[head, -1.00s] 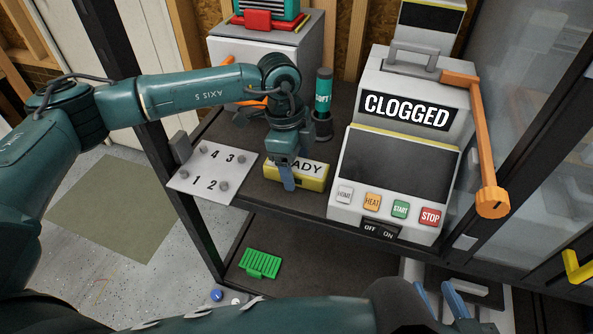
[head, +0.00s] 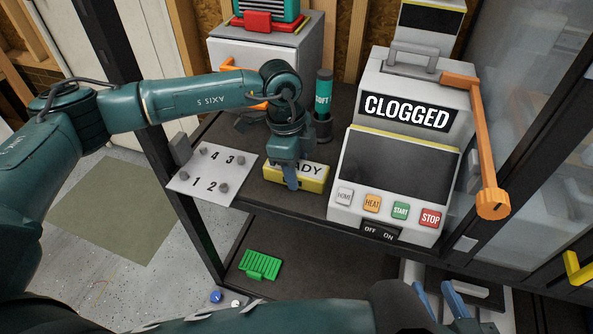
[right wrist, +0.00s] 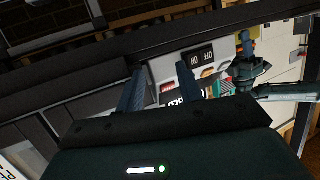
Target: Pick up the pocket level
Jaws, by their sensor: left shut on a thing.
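The gripper hides part of the label. My right gripper (head: 440,303) is low at the right, open and empty. Its two spread fingers show in the right wrist view (right wrist: 158,88).
The "CLOGGED" printer (head: 408,108) has an orange lever (head: 486,150) on its right. A numbered plate (head: 212,173) with pegs lies to the left. A teal-labelled bottle (head: 323,105) stands behind. A green ribbed piece (head: 260,265) rests on the lower shelf.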

